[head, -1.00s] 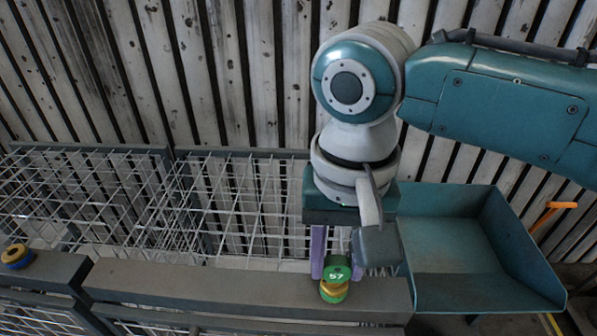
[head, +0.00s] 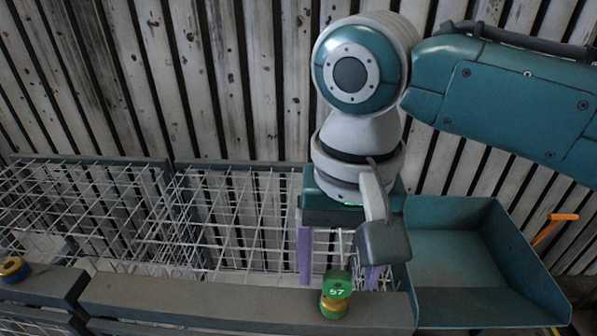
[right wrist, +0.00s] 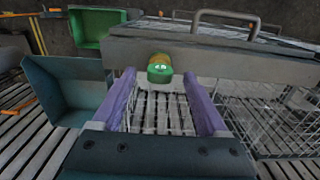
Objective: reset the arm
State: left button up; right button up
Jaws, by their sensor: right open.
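A small green and yellow piece marked 57 (head: 336,295) stands on the grey beam. My right gripper (head: 338,278), with purple fingers, is open and empty just behind the piece. In the right wrist view the piece (right wrist: 159,68) shows just beyond and between the spread fingertips (right wrist: 158,82), with a gap on each side. My left gripper is in neither view.
The grey beam (head: 190,302) runs along the front of wire mesh baskets (head: 240,215). A blue-green tray (head: 465,260) lies right of my gripper. A yellow and blue piece (head: 13,269) sits on the beam at far left. A slatted wall stands behind.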

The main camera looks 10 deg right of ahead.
notch_tip(320, 180, up, 7)
jog(key=shift+r+b, duration=0.2)
jog(key=shift+b, duration=0.85)
jog(key=shift+s+a+r, duration=0.1)
jog(key=shift+r, duration=0.15)
jog(key=s+a+f+n+t+y+p, duration=0.25)
jog(key=s+n+p, duration=0.2)
jog(key=s, duration=0.25)
jog(key=s+d+r+t+h+p, duration=0.1)
jog(key=s+d+p, duration=0.3)
jog(key=s+d, duration=0.5)
jog(key=shift+d+r+n+h+p, duration=0.4)
jog(key=shift+d+r+h, duration=0.2)
jog(key=shift+d, duration=0.4)
